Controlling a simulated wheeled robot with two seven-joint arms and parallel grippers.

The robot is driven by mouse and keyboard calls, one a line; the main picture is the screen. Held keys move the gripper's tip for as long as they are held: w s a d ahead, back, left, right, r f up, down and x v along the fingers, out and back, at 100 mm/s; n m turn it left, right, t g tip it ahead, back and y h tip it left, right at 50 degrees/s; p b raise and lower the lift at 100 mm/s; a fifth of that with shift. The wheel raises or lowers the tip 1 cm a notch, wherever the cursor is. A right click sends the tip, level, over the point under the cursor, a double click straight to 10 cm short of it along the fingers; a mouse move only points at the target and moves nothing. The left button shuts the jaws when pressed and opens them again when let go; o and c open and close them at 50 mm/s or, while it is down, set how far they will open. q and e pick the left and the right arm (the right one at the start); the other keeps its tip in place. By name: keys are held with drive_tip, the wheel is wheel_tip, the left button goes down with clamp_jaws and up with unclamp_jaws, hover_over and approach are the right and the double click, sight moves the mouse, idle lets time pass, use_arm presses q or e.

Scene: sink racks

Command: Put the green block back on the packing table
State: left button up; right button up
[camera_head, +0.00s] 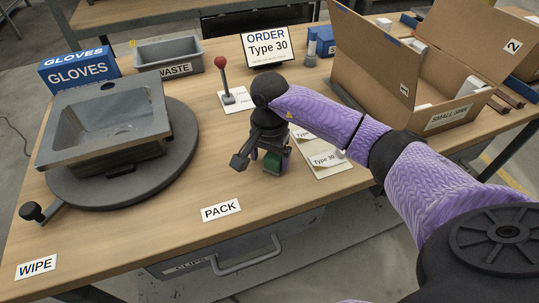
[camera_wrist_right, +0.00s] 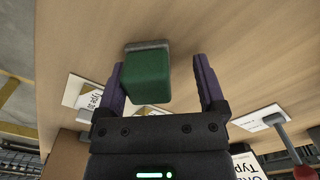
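The green block (camera_head: 272,164) is at the packing table (camera_head: 150,220), above the PACK label and by the left edge of the white Type 30 card. My right gripper (camera_head: 268,150) reaches down over it and partly hides it. In the right wrist view the green block (camera_wrist_right: 147,78) lies between the fingers of my right gripper (camera_wrist_right: 160,82). It is close to the left finger, and a clear gap separates it from the right finger. The fingers are open. A grey strip shows at the block's far end. I cannot tell whether the block touches the tabletop. My left gripper is not in view.
A sink (camera_head: 108,125) sits on a round turntable (camera_head: 180,150) at left. A waste bin (camera_head: 168,58), gloves box (camera_head: 80,70), red-knobbed lever (camera_head: 222,75) and order sign (camera_head: 267,46) stand behind. An open carton (camera_head: 400,70) is at right. Bare wood surrounds the PACK label (camera_head: 221,210).

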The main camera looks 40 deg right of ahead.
drive_tip(key=shift+r, duration=0.15)
wheel_tip(320, 180, up, 12)
drive_tip(key=p, duration=0.4)
